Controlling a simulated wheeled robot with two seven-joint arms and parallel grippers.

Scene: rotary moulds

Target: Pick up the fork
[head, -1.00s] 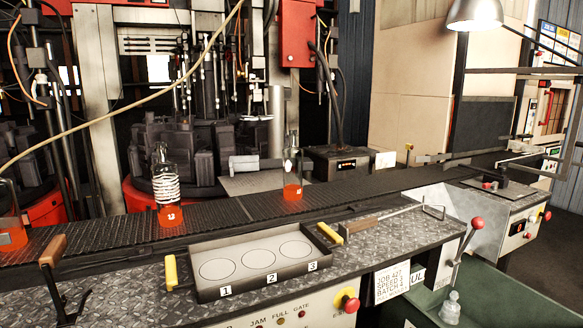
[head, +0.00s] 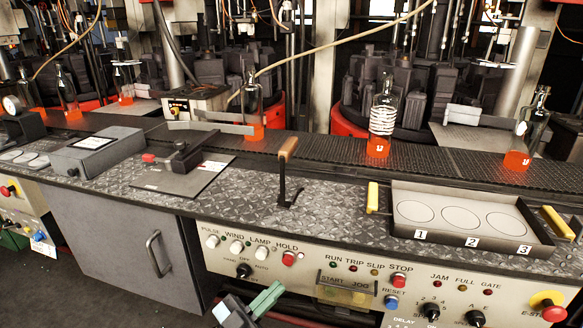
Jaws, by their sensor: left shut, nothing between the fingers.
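The fork does not show in the head view now. The wooden-handled, long-rodded tool seen earlier right of the tray is out of frame. My left gripper (head: 266,297) is at the bottom of the head view, low in front of the control panel and below the counter edge. Its greenish fingers are shut and hold nothing. My right gripper is not in view.
A tray (head: 468,236) with three numbered circles and yellow handles sits on the counter at right. A wooden-handled lever (head: 285,172) stands mid-counter. Bottles, including a white-ringed one (head: 383,115), stand on the dark conveyor behind. A grey cabinet (head: 120,238) is below left.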

